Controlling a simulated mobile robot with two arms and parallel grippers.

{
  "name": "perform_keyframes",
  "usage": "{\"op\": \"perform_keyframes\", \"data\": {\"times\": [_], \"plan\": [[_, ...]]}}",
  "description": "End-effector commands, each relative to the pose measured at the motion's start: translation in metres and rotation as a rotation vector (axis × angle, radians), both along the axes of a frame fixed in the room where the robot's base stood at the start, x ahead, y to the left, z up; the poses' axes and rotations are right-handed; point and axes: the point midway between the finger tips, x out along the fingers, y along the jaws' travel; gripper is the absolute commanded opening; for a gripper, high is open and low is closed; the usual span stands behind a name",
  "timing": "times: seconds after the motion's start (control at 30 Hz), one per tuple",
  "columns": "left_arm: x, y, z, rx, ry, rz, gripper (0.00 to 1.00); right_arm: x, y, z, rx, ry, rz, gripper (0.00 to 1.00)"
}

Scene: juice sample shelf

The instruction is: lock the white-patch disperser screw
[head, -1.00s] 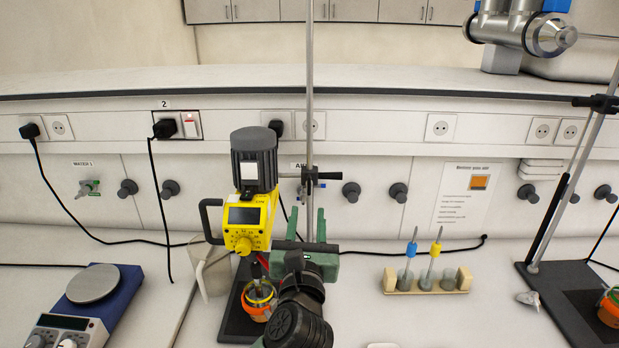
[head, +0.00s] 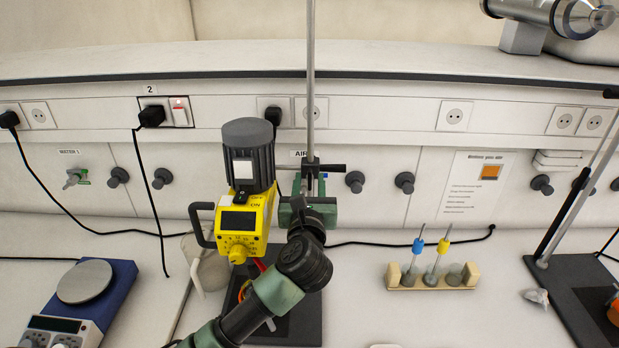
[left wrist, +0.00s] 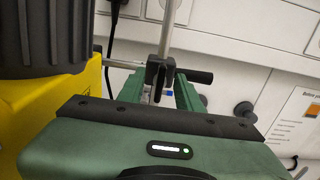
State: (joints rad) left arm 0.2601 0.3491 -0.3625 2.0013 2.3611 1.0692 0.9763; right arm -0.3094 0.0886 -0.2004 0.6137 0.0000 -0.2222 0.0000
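The disperser with the white patch has a dark ribbed motor (head: 247,150) and a yellow body (head: 243,220); its body shows at the left of the left wrist view (left wrist: 85,110). It stands beside a metal rod (head: 310,80). A black clamp with a screw handle (head: 332,168) sits on the rod, its handle pointing right; it also shows in the left wrist view (left wrist: 190,76). My left gripper (head: 308,188) is just below the clamp. In the left wrist view its green fingers (left wrist: 158,92) are apart, one on each side of the clamp; contact is unclear. My right gripper is out of view.
A blue hotplate (head: 85,290) stands at the left. A wooden holder (head: 433,281) with blue- and yellow-topped tools stands right of my arm. Another stand base (head: 565,280) is at the far right.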

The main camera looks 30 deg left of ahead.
Motion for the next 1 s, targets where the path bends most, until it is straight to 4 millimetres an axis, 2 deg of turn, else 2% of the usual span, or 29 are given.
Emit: {"op": "perform_keyframes", "data": {"times": [0.1, 0.27, 0.3, 0.4, 0.43, 0.77, 1.0], "plan": [[0.003, 0.001, -0.001, 0.0, 0.001, -0.001, 0.35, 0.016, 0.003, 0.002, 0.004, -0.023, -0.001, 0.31], [0.003, 0.001, -0.001, -0.001, 0.0, -0.001, 0.35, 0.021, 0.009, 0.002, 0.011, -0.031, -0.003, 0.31], [0.002, 0.001, -0.001, -0.001, 0.0, -0.001, 0.29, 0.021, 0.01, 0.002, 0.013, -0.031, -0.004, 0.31], [0.002, 0.001, -0.001, -0.001, 0.0, 0.0, 0.01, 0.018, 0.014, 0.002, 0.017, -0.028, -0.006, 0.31], [0.002, 0.001, -0.001, -0.001, 0.0, -0.001, 0.0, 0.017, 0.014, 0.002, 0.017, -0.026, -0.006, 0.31], [0.002, 0.001, 0.0, 0.022, 0.013, 0.001, 0.0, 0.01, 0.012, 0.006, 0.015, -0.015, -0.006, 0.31], [0.003, 0.001, 0.002, 0.123, 0.066, 0.002, 0.0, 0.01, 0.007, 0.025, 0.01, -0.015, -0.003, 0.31]]}}
